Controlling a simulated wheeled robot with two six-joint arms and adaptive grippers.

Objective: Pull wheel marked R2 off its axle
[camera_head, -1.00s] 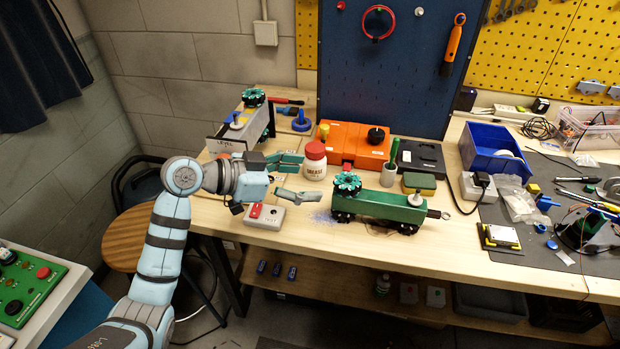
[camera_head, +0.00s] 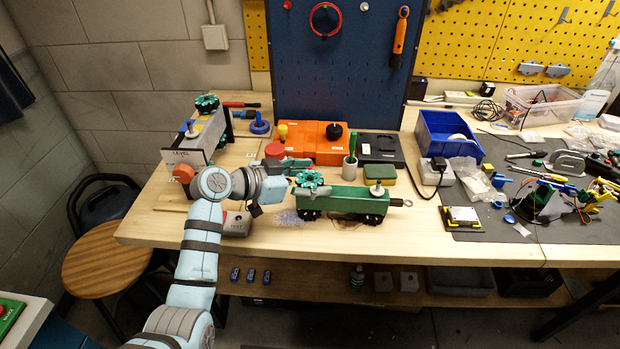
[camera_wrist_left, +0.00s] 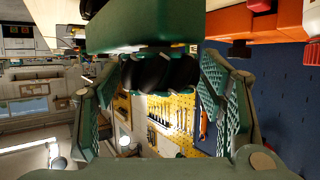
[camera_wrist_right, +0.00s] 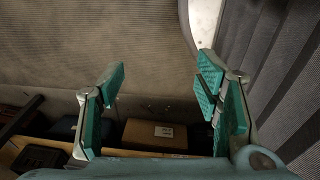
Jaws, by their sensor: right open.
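A green chassis (camera_head: 345,201) with dark wheels under it stands on the bench. A teal-and-black roller wheel (camera_head: 310,178) sits at its upper left, and a pale knob is at its right. No R2 mark is readable. My left gripper (camera_head: 297,174) is at the teal wheel from the left. In the left wrist view, the open left fingers (camera_wrist_left: 158,85) stand on either side of a dark-rollered wheel (camera_wrist_left: 160,72) beside the green body; I cannot tell whether they touch it. My right gripper (camera_wrist_right: 160,78) is open and empty, away from the bench, in the right wrist view.
A grey chassis (camera_head: 212,133) with a teal wheel (camera_head: 207,103) stands at the left. A red-capped jar (camera_head: 274,150) is partly behind my left gripper. An orange case (camera_head: 310,143), green-handled cup (camera_head: 350,169) and sponge (camera_head: 382,172) stand behind the green chassis. A grey box (camera_head: 237,224) is below my arm.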

